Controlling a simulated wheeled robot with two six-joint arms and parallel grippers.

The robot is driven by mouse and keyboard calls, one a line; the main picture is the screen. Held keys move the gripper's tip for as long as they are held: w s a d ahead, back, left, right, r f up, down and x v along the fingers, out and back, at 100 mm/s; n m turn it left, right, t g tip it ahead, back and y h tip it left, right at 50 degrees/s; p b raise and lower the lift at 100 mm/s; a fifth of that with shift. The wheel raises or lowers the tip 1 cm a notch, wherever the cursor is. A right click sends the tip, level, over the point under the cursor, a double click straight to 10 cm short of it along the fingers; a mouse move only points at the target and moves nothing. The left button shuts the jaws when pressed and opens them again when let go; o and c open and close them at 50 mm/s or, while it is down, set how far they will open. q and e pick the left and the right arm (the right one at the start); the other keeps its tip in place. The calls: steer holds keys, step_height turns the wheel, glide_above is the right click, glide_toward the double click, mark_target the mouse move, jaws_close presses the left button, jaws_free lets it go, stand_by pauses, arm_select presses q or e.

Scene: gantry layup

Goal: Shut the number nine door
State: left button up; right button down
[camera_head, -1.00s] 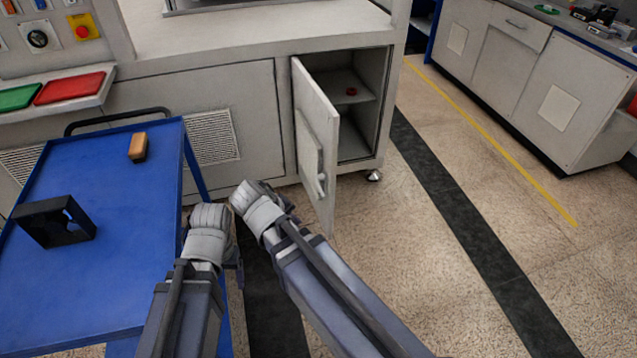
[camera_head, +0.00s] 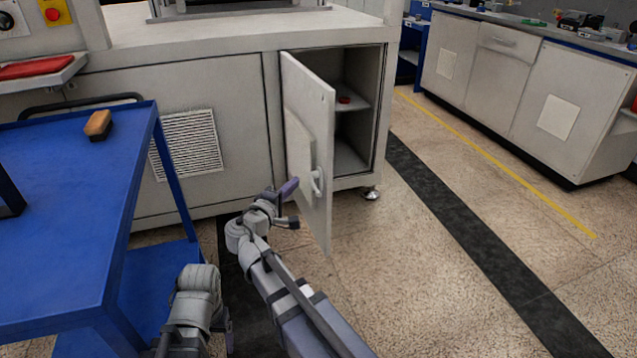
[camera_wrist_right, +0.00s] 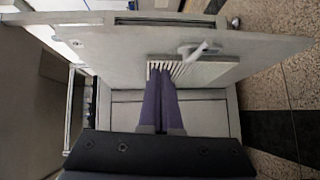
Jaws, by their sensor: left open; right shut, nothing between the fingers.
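The light grey cabinet door (camera_head: 305,115) stands open, swung out from the right-hand cabinet opening (camera_head: 348,150). No number can be read on it. Its handle (camera_head: 317,181) is on its outer face, low near the free edge. My right gripper (camera_head: 291,186) is shut and empty at the lower part of the door.
A blue cart (camera_head: 80,200) stands at the left with a brown-and-orange block (camera_head: 98,124) on top. A small red object (camera_head: 344,99) lies on the cabinet shelf (camera_head: 350,108). Floor right of the door is clear up to a grey counter (camera_head: 500,85).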

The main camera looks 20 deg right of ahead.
steer(key=w+f+t+b, duration=0.1)
steer(key=n, duration=0.1)
glide_toward(324, 157)
steer(key=w, duration=0.4)
steer(key=d, duration=0.3)
arm_select(q)
steer(key=shift+f, duration=1.4)
arm_select(e)
steer(key=shift+d, duration=0.55)
